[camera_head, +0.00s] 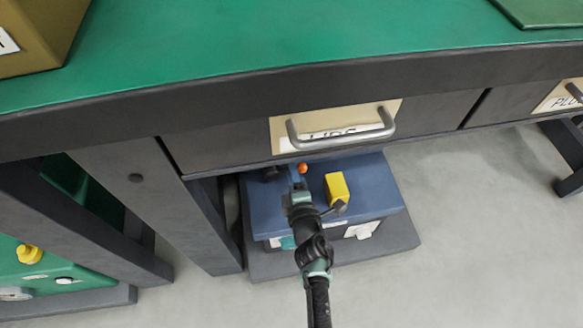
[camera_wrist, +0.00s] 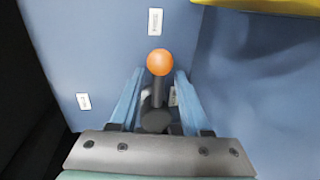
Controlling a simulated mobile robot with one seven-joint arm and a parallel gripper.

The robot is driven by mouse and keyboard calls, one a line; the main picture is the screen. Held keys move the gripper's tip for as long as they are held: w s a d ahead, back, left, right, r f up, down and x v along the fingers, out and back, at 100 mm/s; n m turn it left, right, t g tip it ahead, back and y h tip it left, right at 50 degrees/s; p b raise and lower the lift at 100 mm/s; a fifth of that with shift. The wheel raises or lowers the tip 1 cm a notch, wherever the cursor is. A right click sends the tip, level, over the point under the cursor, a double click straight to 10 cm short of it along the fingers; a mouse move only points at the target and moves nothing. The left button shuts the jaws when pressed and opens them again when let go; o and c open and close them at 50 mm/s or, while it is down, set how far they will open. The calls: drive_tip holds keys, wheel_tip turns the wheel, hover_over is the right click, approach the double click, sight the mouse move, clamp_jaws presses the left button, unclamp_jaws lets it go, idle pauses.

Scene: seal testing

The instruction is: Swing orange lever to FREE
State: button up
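The orange lever knob (camera_wrist: 160,62) sits on a dark shaft (camera_wrist: 158,92) that rises from a round dark pivot on a blue panel (camera_wrist: 70,45). In the head view the orange knob (camera_head: 303,169) shows just past my gripper (camera_head: 298,182), on top of the blue box (camera_head: 375,180) under the bench. In the wrist view my gripper (camera_wrist: 159,76) is open, its blue fingers on either side of the shaft with gaps visible. One white label (camera_wrist: 155,22) lies beyond the knob and another (camera_wrist: 83,101) to the left. Their text is too small to read.
A yellow block (camera_head: 337,188) stands on the box right of my gripper. The bench drawer with its metal handle (camera_head: 342,133) overhangs the back of the box. A bench leg (camera_head: 190,205) is close on the left. The floor (camera_head: 480,230) is clear on the right.

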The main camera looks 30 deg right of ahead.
drive_tip(key=p+v, duration=0.3)
drive_tip(key=v, duration=1)
drive_tip(key=shift+p, duration=0.4)
